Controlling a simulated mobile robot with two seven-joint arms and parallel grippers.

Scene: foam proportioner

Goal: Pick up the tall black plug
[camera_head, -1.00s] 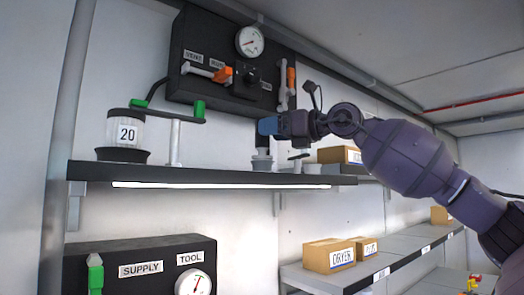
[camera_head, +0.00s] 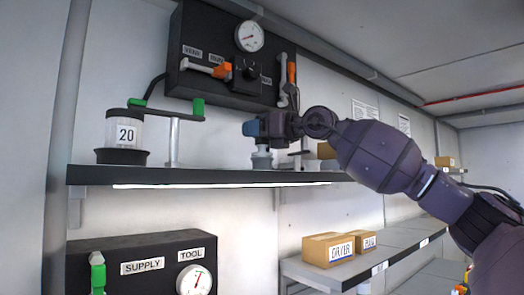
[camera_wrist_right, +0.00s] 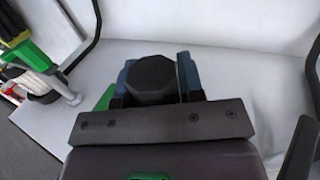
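My right gripper (camera_head: 250,129) is above the shelf, at a pale grey fitting (camera_head: 262,158). In the right wrist view, a dark eight-sided top (camera_wrist_right: 152,79), which looks like the tall black plug, is between the two blue fingers of the right gripper (camera_wrist_right: 157,78). The fingers lie close along both its sides; I cannot tell whether they press on it. In the head view the gripper hides the plug. My left gripper is not in view.
The black shelf (camera_head: 210,176) carries a container labelled 20 (camera_head: 127,133) and a grey post with a green-ended arm (camera_head: 173,140). A black gauge panel (camera_head: 215,88) hangs just above. Cardboard boxes (camera_head: 328,249) stand on the lower right shelf.

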